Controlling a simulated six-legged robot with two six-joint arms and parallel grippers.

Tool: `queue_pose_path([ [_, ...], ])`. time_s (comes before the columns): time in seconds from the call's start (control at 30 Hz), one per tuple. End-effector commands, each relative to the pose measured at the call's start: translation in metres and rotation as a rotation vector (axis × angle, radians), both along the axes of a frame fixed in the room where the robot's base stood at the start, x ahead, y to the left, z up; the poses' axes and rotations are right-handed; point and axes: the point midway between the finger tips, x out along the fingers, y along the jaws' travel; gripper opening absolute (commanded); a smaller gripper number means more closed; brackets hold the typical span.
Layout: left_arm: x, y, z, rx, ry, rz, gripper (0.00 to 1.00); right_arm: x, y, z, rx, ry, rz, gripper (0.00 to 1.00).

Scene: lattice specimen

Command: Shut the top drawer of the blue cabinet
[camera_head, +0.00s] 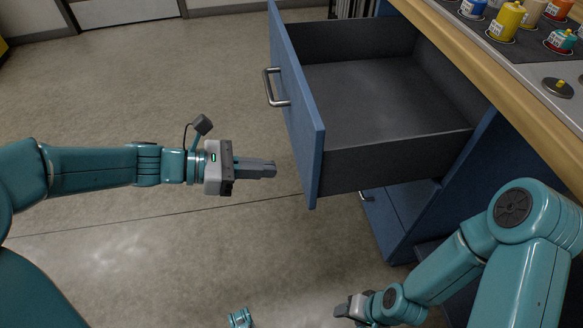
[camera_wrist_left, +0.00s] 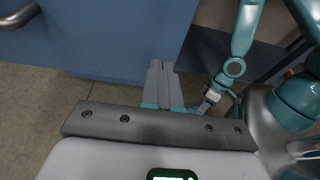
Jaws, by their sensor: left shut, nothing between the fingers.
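The blue cabinet (camera_head: 425,217) stands at the right under a wooden worktop. Its top drawer (camera_head: 385,90) is pulled far out to the left, and its dark grey inside looks empty. The drawer's blue front (camera_head: 296,110) carries a metal handle (camera_head: 274,87). My left gripper (camera_head: 272,169) is shut and empty, just left of the drawer front and nearer than the handle. In the left wrist view the shut fingers (camera_wrist_left: 161,84) point at the lower edge of the blue drawer front (camera_wrist_left: 110,35). My right gripper (camera_head: 345,310) is low at the bottom, below the drawer; its finger opening is unclear.
The wooden worktop (camera_head: 500,85) holds a grey panel with several small coloured containers, including a yellow one (camera_head: 506,21). A lower drawer handle (camera_head: 364,196) shows beneath the open drawer. The floor (camera_head: 150,100) left of the drawer is clear.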

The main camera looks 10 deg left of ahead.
Motion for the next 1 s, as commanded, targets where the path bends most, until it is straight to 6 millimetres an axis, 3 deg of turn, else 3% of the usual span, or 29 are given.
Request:
queue_pose_path([
  [0.1, 0.008, -0.023, -0.009, 0.001, -0.002, -0.005, 0.00, 0.002, -0.002, -0.011, -0.002, -0.002, -0.007, 0.55],
  [0.3, 0.018, -0.048, -0.006, 0.002, -0.002, -0.003, 0.00, 0.004, -0.003, -0.017, -0.002, -0.006, -0.015, 0.55],
  [0.87, 0.023, -0.057, -0.005, 0.001, 0.000, -0.001, 0.00, 0.004, -0.004, -0.017, -0.003, -0.007, -0.017, 0.55],
  [1.0, 0.026, -0.070, -0.005, 0.002, -0.002, -0.004, 0.00, 0.004, -0.004, -0.017, -0.003, -0.007, -0.015, 0.55],
])
